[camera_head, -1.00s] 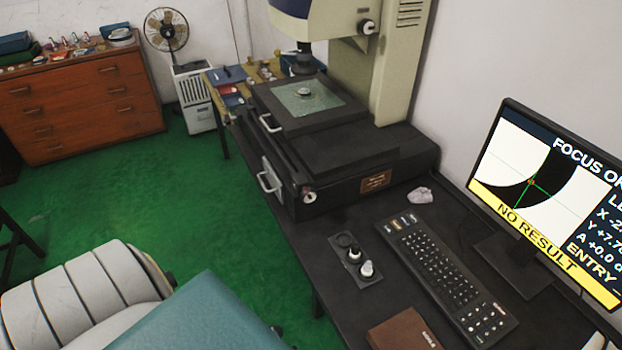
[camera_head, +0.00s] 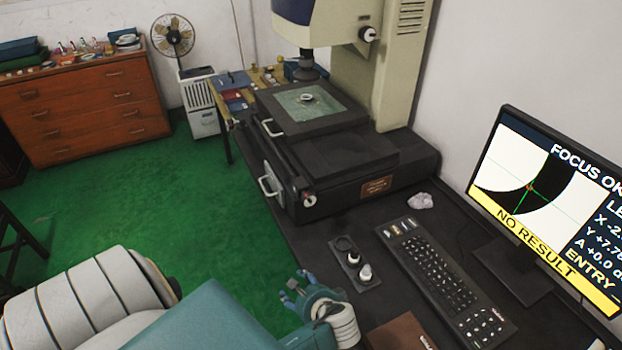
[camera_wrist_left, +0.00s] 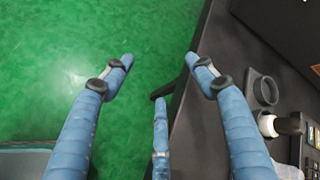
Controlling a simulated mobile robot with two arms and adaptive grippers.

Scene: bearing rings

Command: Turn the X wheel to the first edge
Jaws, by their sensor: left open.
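A small dark panel (camera_head: 345,248) on the bench carries a dark ring-shaped dial and two pale-topped knobs (camera_head: 365,272). Another knob (camera_head: 309,199) sits on the front of the measuring machine's base. No X marking is legible on any of them. My left gripper (camera_head: 291,287) is open and empty, near the bench's front edge, left of and nearer than the panel. In the left wrist view its spread blue fingers (camera_wrist_left: 158,62) are over the floor and bench edge, with the dial (camera_wrist_left: 265,92) and knobs to their right. My right gripper is not in view.
The monitor (camera_head: 548,205) shows "FOCUS OK", "NO RESULT" and a green cross on a dark curved band. A small ring (camera_head: 305,97) lies on the glass stage. Green floor is open at left.

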